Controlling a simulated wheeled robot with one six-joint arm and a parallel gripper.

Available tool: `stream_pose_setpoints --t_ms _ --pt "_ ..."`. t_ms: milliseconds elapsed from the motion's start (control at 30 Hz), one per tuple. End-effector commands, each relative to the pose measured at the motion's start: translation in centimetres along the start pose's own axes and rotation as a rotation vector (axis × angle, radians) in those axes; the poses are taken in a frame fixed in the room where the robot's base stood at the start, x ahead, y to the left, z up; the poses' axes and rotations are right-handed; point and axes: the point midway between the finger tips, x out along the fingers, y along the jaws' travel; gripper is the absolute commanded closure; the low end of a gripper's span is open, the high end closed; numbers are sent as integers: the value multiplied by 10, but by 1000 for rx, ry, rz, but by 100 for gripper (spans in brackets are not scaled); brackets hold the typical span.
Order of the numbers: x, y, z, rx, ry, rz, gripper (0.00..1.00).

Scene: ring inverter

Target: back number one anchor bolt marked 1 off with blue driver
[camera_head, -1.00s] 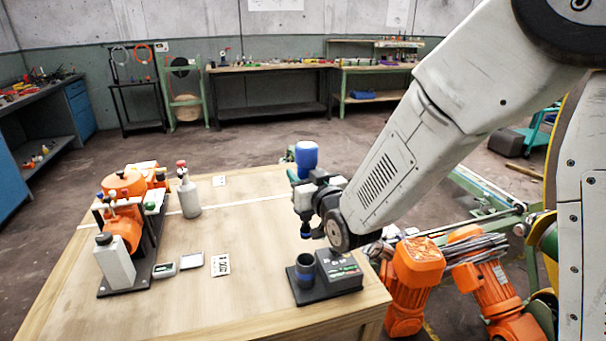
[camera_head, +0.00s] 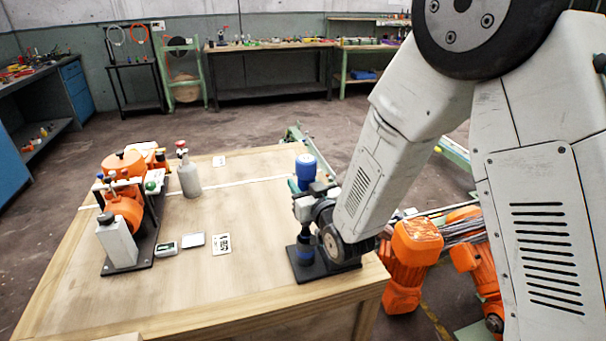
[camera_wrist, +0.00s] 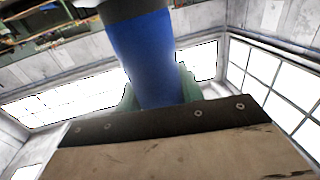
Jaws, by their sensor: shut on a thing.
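My gripper (camera_head: 312,198) is shut on the blue driver, whose blue top (camera_head: 306,168) stands above the jaws. The driver is upright, and its dark lower end is at the mouth of the dark holder cup (camera_head: 303,256) near the table's front right corner. I cannot tell how deep it sits in the cup. In the wrist view the driver's blue body (camera_wrist: 145,60) fills the middle. The orange machine (camera_head: 124,205) stands on a black base plate at the left of the table. I cannot make out an anchor bolt or a mark 1 on it.
A grey bottle with a red cap (camera_head: 189,178) stands behind the machine's right side. Small flat boxes (camera_head: 193,240) and a printed card (camera_head: 221,244) lie in front. The middle of the wooden table (camera_head: 250,210) is clear. Orange motors (camera_head: 408,262) stand right of the table.

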Motion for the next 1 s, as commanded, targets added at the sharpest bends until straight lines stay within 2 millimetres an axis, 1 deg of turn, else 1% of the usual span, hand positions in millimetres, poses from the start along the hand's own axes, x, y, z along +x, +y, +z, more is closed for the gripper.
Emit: stream_pose_setpoints --t_ms 100,600,800,1000 --pt "0 0 13 0 0 0 92" --pt "1 0 64 0 2 0 92" --pt "0 0 76 0 3 0 92" --pt "0 0 80 0 4 0 92"
